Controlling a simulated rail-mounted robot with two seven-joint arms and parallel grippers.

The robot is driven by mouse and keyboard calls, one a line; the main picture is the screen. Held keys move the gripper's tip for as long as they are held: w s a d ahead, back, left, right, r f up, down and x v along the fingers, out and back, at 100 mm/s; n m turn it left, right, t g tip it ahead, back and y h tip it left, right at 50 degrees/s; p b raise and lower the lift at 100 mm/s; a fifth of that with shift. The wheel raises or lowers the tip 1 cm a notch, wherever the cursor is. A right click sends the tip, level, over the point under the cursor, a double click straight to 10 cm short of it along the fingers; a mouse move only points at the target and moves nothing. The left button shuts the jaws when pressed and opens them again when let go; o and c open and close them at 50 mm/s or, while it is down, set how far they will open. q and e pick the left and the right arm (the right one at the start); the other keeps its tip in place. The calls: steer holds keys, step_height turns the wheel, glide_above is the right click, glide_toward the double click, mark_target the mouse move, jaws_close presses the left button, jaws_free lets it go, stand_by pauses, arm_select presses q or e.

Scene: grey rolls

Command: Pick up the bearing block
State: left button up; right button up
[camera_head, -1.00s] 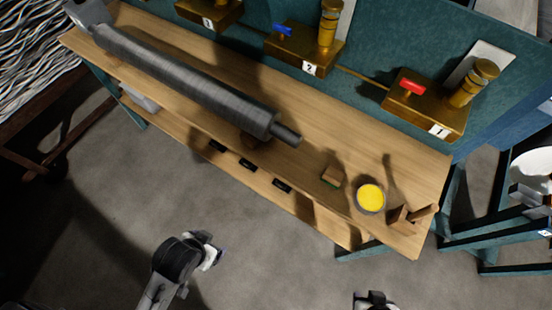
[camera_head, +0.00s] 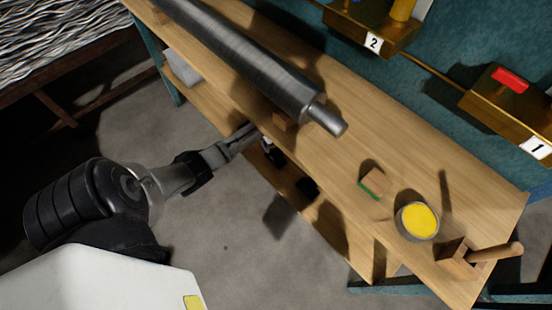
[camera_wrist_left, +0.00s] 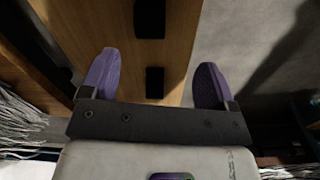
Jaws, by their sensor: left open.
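Black bearing blocks lie on the workbench's lower shelf. In the head view, one block (camera_head: 307,187) is in plain sight and another (camera_head: 275,158) sits close to my left gripper (camera_head: 258,143). In the left wrist view, the nearer block (camera_wrist_left: 154,82) appears between the two purple fingers of my left gripper (camera_wrist_left: 157,62). A farther block (camera_wrist_left: 150,18) lies beyond the fingertips. The left fingers are apart and hold nothing. I cannot tell how far above the shelf they are. My right gripper is out of view.
The bench top (camera_head: 400,135) overhangs the shelf (camera_head: 345,245) behind the blocks. A grey steel roll (camera_head: 250,62) lies along the top. A green-edged wooden block (camera_head: 374,184), a yellow-filled tin (camera_head: 417,221) and a wooden-handled brush-like tool (camera_head: 470,257) stand at the right. Open floor lies in front.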

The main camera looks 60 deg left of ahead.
mark_target(276, 152)
arm_select(q)
steer(key=a+f+b, duration=0.1)
steer(key=f, duration=0.1)
steer(key=f+n+b, duration=0.1)
steer(key=f+b, duration=0.1)
steer(key=w+a+f+n+b, duration=0.1)
steer(key=f, duration=0.2)
steer(key=shift+a+b, duration=0.3)
steer(key=shift+b, duration=0.1)
steer(key=shift+f+b, duration=0.4)
steer(key=shift+f, duration=0.35)
step_height(276, 152, down, 5)
steer(key=b, duration=0.4)
steer(key=shift+w+d+f+b, duration=0.1)
steer(key=shift+d+b, duration=0.05)
steer(key=shift+b, duration=0.25)
steer(key=shift+c, duration=0.5)
steer(key=c, duration=1.3)
